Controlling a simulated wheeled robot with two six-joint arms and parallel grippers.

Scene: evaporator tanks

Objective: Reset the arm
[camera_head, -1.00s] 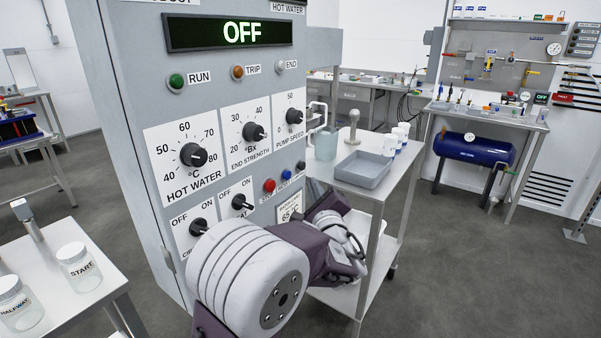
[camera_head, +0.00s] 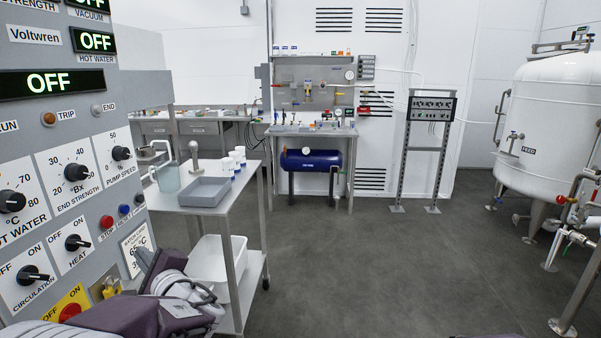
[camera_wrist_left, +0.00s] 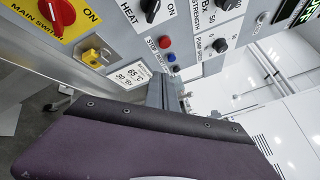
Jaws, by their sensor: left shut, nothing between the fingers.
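My left arm comes in at the lower left of the head view, purple and grey. Its gripper (camera_head: 190,290) is in front of the lower right corner of the grey control panel (camera_head: 118,190), shut and empty, with its fingertips hard to make out. In the left wrist view a broad dark purple part of my own arm fills the lower half. Beyond it that view shows the panel with its red main switch (camera_wrist_left: 57,12) and stop button (camera_wrist_left: 165,42). My right gripper is not in view.
A steel trolley (camera_head: 215,205) with a grey tray (camera_head: 205,191), a jug (camera_head: 168,178) and white cups stands just beyond the arm. A bench with a blue tank (camera_head: 312,160) is at the back. A white vessel (camera_head: 555,110) stands right. The middle floor is clear.

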